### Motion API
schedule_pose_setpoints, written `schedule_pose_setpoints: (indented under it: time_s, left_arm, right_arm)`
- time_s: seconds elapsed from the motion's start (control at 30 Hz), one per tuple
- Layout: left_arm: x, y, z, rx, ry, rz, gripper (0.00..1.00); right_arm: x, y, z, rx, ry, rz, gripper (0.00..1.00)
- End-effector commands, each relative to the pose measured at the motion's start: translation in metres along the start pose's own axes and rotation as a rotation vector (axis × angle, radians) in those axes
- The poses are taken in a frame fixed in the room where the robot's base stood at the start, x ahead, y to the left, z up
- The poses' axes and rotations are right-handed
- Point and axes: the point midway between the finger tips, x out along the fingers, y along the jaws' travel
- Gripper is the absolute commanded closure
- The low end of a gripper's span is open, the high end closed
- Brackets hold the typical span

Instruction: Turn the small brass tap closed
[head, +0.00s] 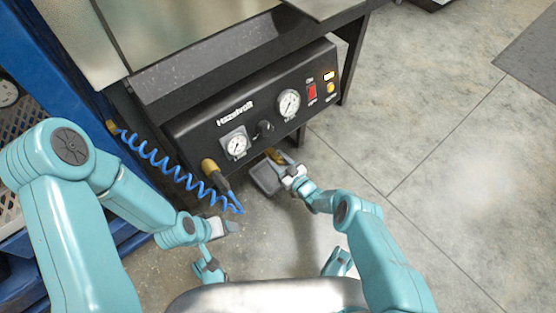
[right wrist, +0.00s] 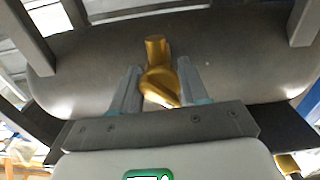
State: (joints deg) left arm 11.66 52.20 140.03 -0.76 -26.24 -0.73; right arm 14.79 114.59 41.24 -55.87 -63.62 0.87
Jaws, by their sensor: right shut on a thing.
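The small brass tap (head: 274,156) is just below the lower edge of the black panel in the head view. In the right wrist view the tap (right wrist: 157,48) shows as a brass stem with a rounded, looped handle, under a dark rounded body. My right gripper (head: 285,169) is at the tap. Its two grey fingers stand on either side of the brass handle in the right wrist view (right wrist: 160,88), shut on it. My left gripper (head: 232,227) hangs lower left, away from the tap; its finger gap is too small to make out.
The black Hazelvolt panel (head: 215,120) carries two gauges, a black knob (head: 264,127) and a red switch (head: 312,92). A coiled blue hose (head: 160,163) hangs at its left by a brass fitting (head: 209,166). The concrete floor at right is open.

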Motion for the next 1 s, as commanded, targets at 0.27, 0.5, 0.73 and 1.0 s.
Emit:
schedule_pose_setpoints:
  time_s: [0.27,0.5,0.73,1.0]
  left_arm:
    - [0.0005,-0.0002,0.0001,0.0,0.0,0.0,0.28]
    - [0.0006,-0.0002,0.0001,0.0,0.0,0.0,0.28]
    - [0.0004,-0.0001,0.0001,0.0,0.0,0.0,0.28]
    - [0.0003,-0.0001,0.0,0.0,0.0,0.0,0.28]
  right_arm:
    - [0.0002,-0.0001,0.002,0.163,-0.006,0.003,0.86]
    - [0.0003,-0.0002,0.0022,0.161,-0.008,0.003,0.49]
    - [0.0004,-0.0004,0.0015,0.16,-0.005,0.002,0.31]
    - [0.0002,-0.0009,0.0008,0.159,-0.003,0.001,0.31]
